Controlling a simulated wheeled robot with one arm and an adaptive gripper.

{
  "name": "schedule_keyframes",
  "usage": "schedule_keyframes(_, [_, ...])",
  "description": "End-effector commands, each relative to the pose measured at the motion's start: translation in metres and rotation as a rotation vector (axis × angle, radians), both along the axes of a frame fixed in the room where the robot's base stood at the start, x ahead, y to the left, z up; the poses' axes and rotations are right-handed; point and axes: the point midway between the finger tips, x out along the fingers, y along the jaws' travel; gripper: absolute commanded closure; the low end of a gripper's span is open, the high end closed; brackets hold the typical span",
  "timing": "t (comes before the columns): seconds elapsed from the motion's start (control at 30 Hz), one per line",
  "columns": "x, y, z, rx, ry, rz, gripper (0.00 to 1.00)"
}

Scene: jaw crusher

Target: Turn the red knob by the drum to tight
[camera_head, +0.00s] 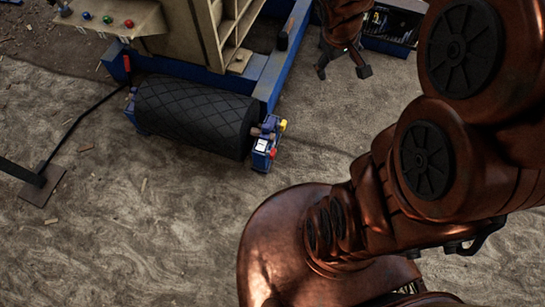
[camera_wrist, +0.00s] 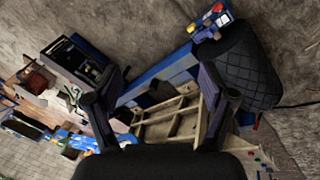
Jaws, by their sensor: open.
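The black drum (camera_head: 195,115) with a diamond-patterned surface lies beside the blue machine frame. At its right end is a blue bracket (camera_head: 262,158) with a small red knob (camera_head: 273,153) and a yellow part (camera_head: 283,125). In the wrist view the red knob (camera_wrist: 218,8) is at the top, beside the yellow part (camera_wrist: 191,28) and the drum (camera_wrist: 250,65). My gripper (camera_head: 342,70) is open and empty, up and right of the bracket and apart from it. Its two fingers (camera_wrist: 160,70) show in the wrist view. The knob's setting is too small to read.
A wooden rack (camera_head: 230,30) and a panel with coloured buttons (camera_head: 108,18) stand behind the drum. An open toolbox (camera_head: 392,28) is at the top right. A black bar (camera_head: 75,130) on a foot plate stands at the left. The ground in front of the drum is clear.

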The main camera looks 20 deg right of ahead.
Motion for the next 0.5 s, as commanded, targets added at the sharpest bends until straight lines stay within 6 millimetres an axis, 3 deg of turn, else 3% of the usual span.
schedule_keyframes(0.03, [0.016,-0.010,-0.024,-0.012,-0.014,0.021,0.18])
schedule_keyframes(0.37, [0.121,-0.058,-0.121,-0.074,-0.158,0.223,0.18])
schedule_keyframes(0.5, [0.158,-0.071,-0.168,-0.076,-0.217,0.316,0.18])
